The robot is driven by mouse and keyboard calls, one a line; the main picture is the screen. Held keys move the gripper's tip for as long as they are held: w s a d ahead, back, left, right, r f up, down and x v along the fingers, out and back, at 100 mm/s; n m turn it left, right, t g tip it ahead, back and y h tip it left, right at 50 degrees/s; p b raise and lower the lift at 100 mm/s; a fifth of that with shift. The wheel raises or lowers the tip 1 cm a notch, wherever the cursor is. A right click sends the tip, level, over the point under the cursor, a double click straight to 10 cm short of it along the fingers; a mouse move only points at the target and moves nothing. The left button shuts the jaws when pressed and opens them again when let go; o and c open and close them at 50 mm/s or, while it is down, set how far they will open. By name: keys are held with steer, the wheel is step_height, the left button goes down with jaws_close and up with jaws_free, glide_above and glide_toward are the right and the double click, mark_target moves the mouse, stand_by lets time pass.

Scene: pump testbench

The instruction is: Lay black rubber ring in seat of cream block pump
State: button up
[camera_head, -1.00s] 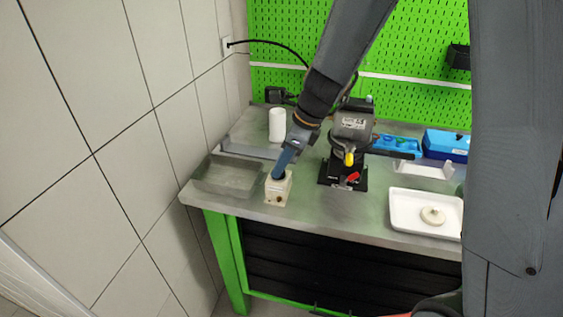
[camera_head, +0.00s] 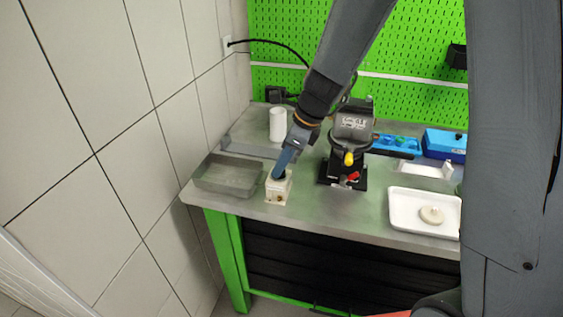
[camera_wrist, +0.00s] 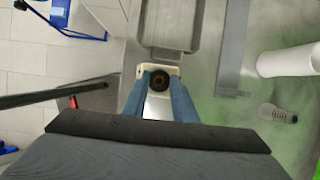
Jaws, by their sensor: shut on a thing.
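The cream block pump (camera_head: 278,190) stands upright near the front left of the bench; its top also shows in the wrist view (camera_wrist: 148,108). My gripper (camera_head: 279,175) points down at the top of the block. In the wrist view its two blue fingers (camera_wrist: 158,84) are shut on the black rubber ring (camera_wrist: 158,83), a dark ring between the fingertips over the block's top. The fingers hide much of the block's top. I cannot tell whether the ring touches the seat.
A grey metal tray (camera_head: 228,176) lies just left of the block. A black vise (camera_head: 343,170) stands to the right, with a white tray (camera_head: 400,212) holding a cream disc (camera_head: 431,215) beyond. A white cylinder (camera_head: 277,125) stands behind. Tiled wall is at left.

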steer(key=shift+f, duration=0.4)
stand_by(0.4)
steer(key=o, duration=1.1)
steer(key=b+v, duration=0.1)
steer(key=v, duration=0.7)
steer(key=shift+s+d+f+n+h+b, duration=0.6)
steer(key=shift+s+d+f+n, duration=1.2)
steer(key=shift+n, duration=1.85)
steer(key=shift+s+d+f+n+h+b, duration=0.4)
steer(key=shift+s+d+f+n+h, duration=0.55)
steer(key=shift+s+d+n, duration=1.7)
steer(key=shift+s+d+f+n+h+b, duration=0.55)
steer(key=shift+s+d+f+n, duration=1.4)
steer(key=shift+n, duration=2.75)
